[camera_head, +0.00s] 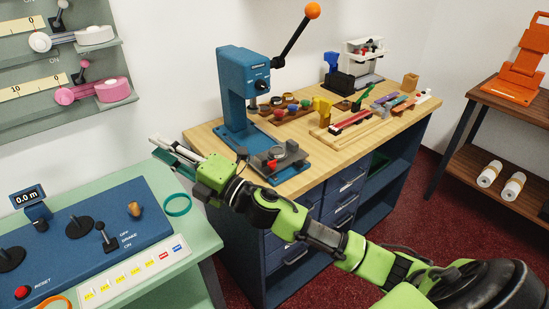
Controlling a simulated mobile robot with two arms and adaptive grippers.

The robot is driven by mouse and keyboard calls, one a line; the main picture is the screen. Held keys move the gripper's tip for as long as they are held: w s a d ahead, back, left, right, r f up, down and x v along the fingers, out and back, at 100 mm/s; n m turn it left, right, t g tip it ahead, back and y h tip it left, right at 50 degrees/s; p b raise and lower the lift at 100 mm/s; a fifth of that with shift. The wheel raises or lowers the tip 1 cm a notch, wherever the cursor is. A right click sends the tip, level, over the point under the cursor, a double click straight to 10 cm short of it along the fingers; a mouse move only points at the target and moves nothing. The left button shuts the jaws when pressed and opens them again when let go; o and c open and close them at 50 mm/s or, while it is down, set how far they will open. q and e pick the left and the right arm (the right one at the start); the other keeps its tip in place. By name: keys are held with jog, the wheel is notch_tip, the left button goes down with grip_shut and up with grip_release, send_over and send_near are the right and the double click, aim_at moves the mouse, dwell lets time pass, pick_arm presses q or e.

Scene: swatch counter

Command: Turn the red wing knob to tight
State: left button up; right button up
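A small red part (271,164), which looks like the red wing knob, sits on the grey vise (292,154) at the foot of the blue drill press (238,100). It is too small to tell its wing angle or any tight mark. My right gripper (154,146) reaches in from the lower right and points to the upper left, over the gap between the two counters. Its fingers look apart, with nothing seen between them. It is left of the vise and clear of the red part. My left gripper is not in view.
A blue control panel (62,248) with levers and a red button stands on the green counter (195,215) at left. The wooden bench (312,172) holds several tools. Shelves (482,150) stand at right. My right arm crosses in front of the bench drawers.

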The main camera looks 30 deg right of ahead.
jog(key=a+r+n+g+y, duration=0.3)
jog(key=n+g+y, duration=0.25)
jog(key=n, duration=0.55)
jog(key=n+g+h, duration=1)
jog(key=h, duration=0.3)
send_near(273, 162)
jog(key=p+x, duration=0.1)
jog(key=x, duration=0.7)
jog(key=shift+w+f, duration=0.1)
jog(key=shift+f, duration=0.1)
